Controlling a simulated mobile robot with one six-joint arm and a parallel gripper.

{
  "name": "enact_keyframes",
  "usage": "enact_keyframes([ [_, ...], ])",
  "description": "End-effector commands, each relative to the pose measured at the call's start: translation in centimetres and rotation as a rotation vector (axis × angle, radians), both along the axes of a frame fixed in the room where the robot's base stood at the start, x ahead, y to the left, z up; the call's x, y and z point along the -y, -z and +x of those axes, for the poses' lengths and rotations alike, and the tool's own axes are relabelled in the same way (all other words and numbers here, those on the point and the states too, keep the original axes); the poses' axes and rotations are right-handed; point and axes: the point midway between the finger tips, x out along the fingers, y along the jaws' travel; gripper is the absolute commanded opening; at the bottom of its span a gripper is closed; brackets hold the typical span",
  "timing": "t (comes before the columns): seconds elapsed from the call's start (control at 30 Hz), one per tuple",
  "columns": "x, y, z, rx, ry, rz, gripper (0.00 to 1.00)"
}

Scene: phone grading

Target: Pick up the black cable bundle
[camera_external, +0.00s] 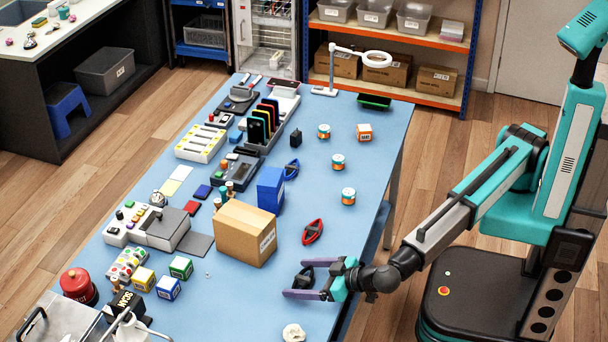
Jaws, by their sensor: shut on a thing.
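The black cable bundle (304,279) lies low at the near right part of the blue table, between the two fingers of my gripper (297,279). My gripper reaches in from the right and is shut on the bundle. The fingers lie on either side of it and hide part of its edges. I cannot tell whether the bundle touches the table top.
A cardboard box (244,234) stands to the upper left. A red cable bundle (312,231) lies beyond my gripper, and a white bundle (293,333) lies nearer the front. The blue table (337,196) is bare between the red bundle and the small jars (348,196).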

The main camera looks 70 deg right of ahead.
Motion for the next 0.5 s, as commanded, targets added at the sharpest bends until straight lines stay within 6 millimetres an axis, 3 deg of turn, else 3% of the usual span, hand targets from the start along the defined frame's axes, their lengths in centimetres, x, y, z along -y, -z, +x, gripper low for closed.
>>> enact_keyframes([
  [0.3, 0.1, -2.8, -0.1, 0.001, 0.0, 0.0, 0.64],
  [0.5, 1.9, -2.8, -1.8, 0.0, -0.001, -0.001, 0.64],
])
